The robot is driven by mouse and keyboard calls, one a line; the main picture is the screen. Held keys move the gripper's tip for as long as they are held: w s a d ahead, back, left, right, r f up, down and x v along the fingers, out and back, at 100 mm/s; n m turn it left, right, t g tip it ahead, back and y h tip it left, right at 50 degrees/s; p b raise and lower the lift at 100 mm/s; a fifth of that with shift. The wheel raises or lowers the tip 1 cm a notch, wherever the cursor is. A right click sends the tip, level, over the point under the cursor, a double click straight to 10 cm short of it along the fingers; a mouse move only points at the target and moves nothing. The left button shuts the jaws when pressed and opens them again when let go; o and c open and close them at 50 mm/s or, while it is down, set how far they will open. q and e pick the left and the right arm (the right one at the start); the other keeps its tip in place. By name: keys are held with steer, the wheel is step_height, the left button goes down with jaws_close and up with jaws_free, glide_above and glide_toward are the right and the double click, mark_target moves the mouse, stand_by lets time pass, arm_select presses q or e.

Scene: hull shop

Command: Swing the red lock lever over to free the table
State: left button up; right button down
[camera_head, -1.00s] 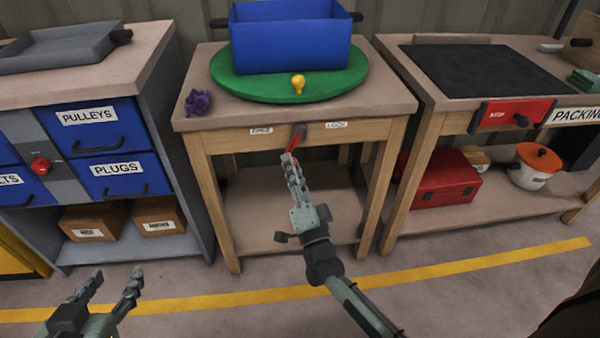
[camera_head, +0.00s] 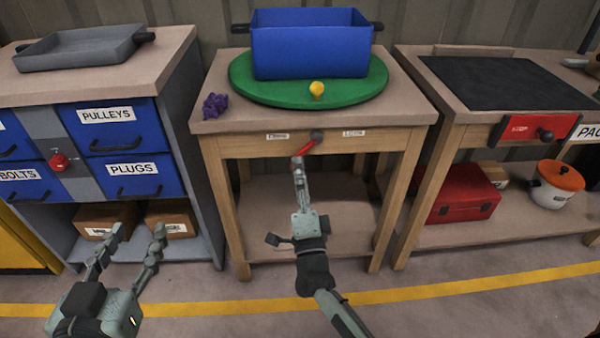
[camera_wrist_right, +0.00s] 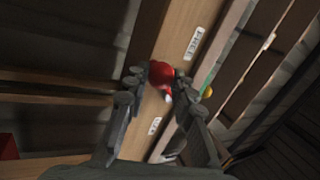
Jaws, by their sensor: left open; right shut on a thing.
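The red lock lever (camera_head: 306,147) hangs from a dark pivot on the front rail of the middle table (camera_head: 225,165). It slants down and left from the pivot, towards the side of the left label (camera_head: 277,136), which reads FREE; the right label (camera_head: 354,133) reads LOCK. My right gripper (camera_head: 298,163) is shut on the lever's lower end. In the right wrist view the lever's red end (camera_wrist_right: 161,74) sits between the two fingers. My left gripper (camera_head: 139,234) is open and empty, low in front of the left drawer cabinet.
A green turntable (camera_head: 245,88) on the table carries a blue bin (camera_head: 310,50), with a yellow knob (camera_head: 316,89) at its front. A purple part (camera_head: 215,105) lies at the table's left corner. A drawer cabinet (camera_head: 185,120) stands left, a packing bench (camera_head: 450,95) right.

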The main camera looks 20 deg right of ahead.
steer(key=c, duration=1.5)
jaws_free()
steer(key=shift+w+r, duration=0.1)
steer(key=shift+r, duration=0.2)
steer(key=shift+o, duration=1)
steer(key=shift+f, duration=0.15)
